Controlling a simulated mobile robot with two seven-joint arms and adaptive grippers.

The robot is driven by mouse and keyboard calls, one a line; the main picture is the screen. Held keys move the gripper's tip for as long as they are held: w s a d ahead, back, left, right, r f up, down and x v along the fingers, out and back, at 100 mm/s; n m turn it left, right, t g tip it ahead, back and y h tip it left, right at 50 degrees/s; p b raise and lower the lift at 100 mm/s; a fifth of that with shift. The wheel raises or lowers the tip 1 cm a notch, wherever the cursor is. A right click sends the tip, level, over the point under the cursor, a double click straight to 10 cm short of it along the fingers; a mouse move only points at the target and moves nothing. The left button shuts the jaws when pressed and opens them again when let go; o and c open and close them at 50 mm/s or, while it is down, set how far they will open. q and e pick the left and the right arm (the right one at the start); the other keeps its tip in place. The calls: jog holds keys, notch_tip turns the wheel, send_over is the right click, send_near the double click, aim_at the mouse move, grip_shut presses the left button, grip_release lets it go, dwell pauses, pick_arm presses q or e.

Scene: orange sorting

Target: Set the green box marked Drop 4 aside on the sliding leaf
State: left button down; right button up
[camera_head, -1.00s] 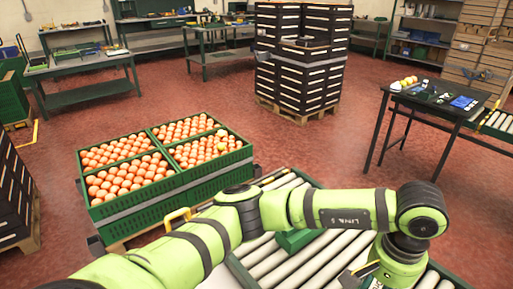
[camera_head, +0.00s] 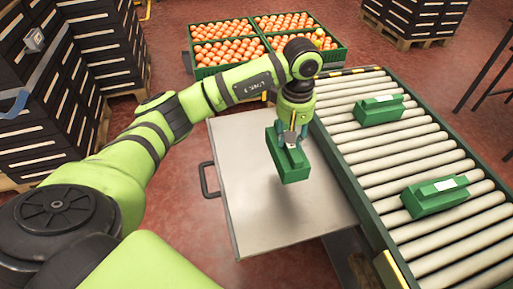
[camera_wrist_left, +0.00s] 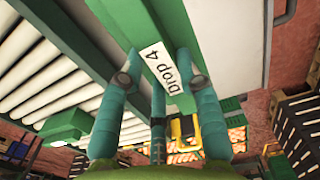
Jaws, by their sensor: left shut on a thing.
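The green box marked Drop 4 (camera_head: 290,166) hangs from my left gripper (camera_head: 292,139), over the right part of the sliding leaf (camera_head: 243,198). The leaf is a pale grey plate with a dark handle on its left edge. In the left wrist view the fingers (camera_wrist_left: 158,85) are shut around the green box (camera_wrist_left: 136,22), and its white label reads "Drop 4". The box looks raised above the leaf, but the exact gap is hard to tell. My right gripper is not in view.
The roller conveyor (camera_head: 367,165) runs along the leaf's right side. Two other green boxes lie on it, one farther off (camera_head: 379,111) and one nearer (camera_head: 434,197). An orange-filled green crate (camera_head: 218,70) stands behind. Black crate stacks (camera_head: 108,47) stand at left. The leaf's surface is otherwise clear.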

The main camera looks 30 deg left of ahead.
pick_arm(q)
jog(key=a+f, duration=0.6)
jog(key=s+a+f, duration=0.1)
jog(key=a+f, duration=0.2)
jog(key=shift+a+f, duration=0.25)
jog(key=shift+f, duration=0.15)
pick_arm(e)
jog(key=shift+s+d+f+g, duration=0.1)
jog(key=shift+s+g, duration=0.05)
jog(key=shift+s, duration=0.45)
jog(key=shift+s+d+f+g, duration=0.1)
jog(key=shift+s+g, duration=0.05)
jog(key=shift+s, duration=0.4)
pick_arm(q)
jog(key=shift+f, duration=0.1)
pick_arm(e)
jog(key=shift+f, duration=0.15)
pick_arm(q)
jog(key=c, duration=1)
grip_release()
jog(key=shift+o, duration=0.7)
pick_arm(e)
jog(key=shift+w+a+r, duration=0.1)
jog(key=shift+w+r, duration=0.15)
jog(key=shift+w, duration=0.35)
